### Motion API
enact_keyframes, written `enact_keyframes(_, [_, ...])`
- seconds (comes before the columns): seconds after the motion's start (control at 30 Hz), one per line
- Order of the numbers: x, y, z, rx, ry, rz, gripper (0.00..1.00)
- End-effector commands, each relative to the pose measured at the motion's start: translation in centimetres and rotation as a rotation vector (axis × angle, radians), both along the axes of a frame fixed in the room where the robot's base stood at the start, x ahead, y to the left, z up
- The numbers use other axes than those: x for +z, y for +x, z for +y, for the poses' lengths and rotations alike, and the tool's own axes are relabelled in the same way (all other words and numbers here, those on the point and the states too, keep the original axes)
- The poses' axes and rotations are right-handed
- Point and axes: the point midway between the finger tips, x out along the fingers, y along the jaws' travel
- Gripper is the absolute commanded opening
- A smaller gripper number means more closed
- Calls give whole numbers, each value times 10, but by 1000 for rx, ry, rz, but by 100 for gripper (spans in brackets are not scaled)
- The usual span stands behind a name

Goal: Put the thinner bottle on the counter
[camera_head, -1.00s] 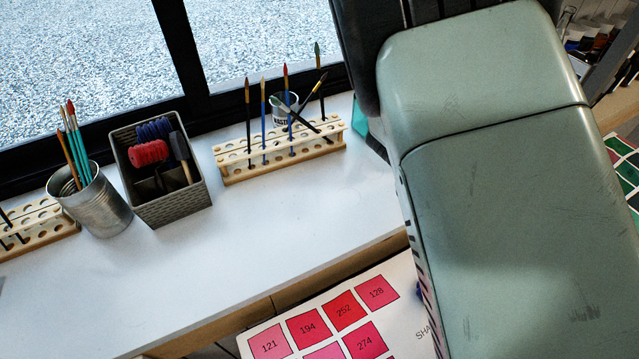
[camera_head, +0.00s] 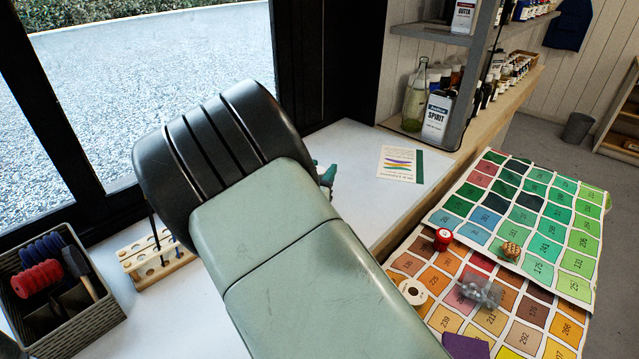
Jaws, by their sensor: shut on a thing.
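The white counter (camera_head: 350,140) runs under the window, with bare surface to the right of my arm. My arm crosses the middle of the head view, and my gripper is hidden behind it. No bottle is plainly marked as thinner. A clear greenish glass bottle (camera_head: 414,105) stands on the wooden shelf beside a white can labelled SPIRIT (camera_head: 437,120). A white can labelled GUTTA (camera_head: 464,16) stands on the grey shelf above. A small teal thing (camera_head: 326,177) shows past my arm's right edge, over the counter; I cannot tell what it is.
A printed card (camera_head: 400,164) lies on the counter's right part. A brush rack (camera_head: 150,262) and a grey basket (camera_head: 75,325) are at the left. Colour charts (camera_head: 535,215) with spools and small items lie to the right. Many small bottles line the shelf.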

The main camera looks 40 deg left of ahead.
Motion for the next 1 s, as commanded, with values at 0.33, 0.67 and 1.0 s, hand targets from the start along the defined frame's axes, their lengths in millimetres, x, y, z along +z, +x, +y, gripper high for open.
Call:
enact_keyframes(0.33, [-31,0,0,0,0,0,0])
enact_keyframes(0.67, [-34,0,0,0,-1,1,53])
enact_keyframes(1.0, [-34,0,0,0,-1,1,65])
